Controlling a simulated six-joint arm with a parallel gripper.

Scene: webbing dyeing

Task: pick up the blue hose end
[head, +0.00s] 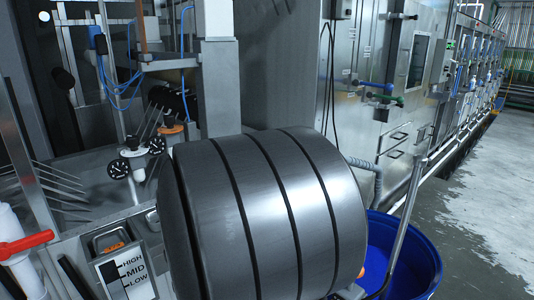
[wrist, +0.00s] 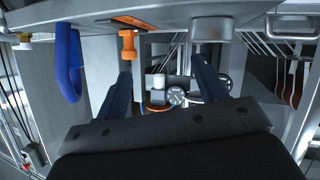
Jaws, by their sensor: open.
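In the wrist view, a thick blue hose piece (wrist: 68,65) hangs at the upper left and bends back on itself in a narrow loop. It is outside the jaws, to the left of the left finger. My gripper (wrist: 162,66) is open, its two dark fingers spread wide with nothing held between them. In the head view my gripper is not visible, and I cannot make out this thick blue piece there. Thin blue tubing (head: 122,100) hangs at the upper left of the head view; I cannot tell whether it joins the hose.
An orange fitting (wrist: 128,45) shows near the left fingertip; contact is unclear. Small round wheels (wrist: 177,96) show between the fingers. In the head view, a large grooved grey cylinder (head: 265,210) blocks the centre, with a blue barrel (head: 425,265) to its right. Open floor lies far right.

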